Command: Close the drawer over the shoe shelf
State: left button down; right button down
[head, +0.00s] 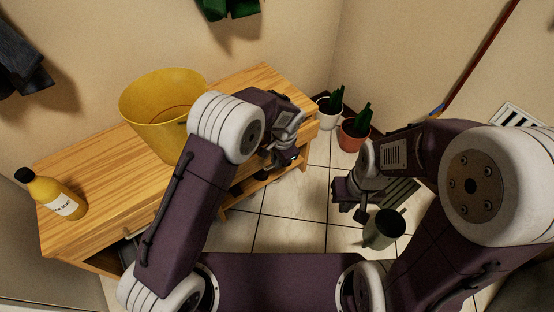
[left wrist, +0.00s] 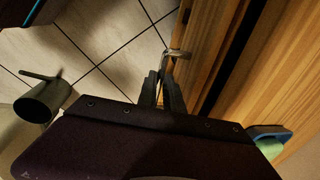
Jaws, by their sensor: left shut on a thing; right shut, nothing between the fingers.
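The wooden shoe shelf (head: 262,78) stands along the wall in the head view. In the left wrist view the drawer front (left wrist: 205,45) runs beside a dark gap, so the drawer looks partly open. A pale metal handle (left wrist: 178,53) sticks out from that front. My left gripper (head: 283,152) is at the shelf's front near its right end; its fingers (left wrist: 168,78) are shut on the handle. In the head view my arm hides much of the drawer. My right gripper (head: 350,200) is shut and empty above the floor, away from the shelf.
A yellow bucket (head: 155,115) and a yellow bottle (head: 58,197) stand on the shelf top. A grey-green can (head: 383,232) is on the tiled floor near my right gripper. Two potted cacti (head: 354,133) stand beyond the shelf's right end. Tiles in front are otherwise mostly clear.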

pick_arm(q)
jog(key=w+a+p, duration=0.2)
jog(key=w+p, duration=0.1)
jog(key=shift+w+a, duration=0.2)
jog(key=shift+a, duration=0.05)
jog(key=c, duration=1.5)
grip_release()
jog(key=shift+r, duration=0.1)
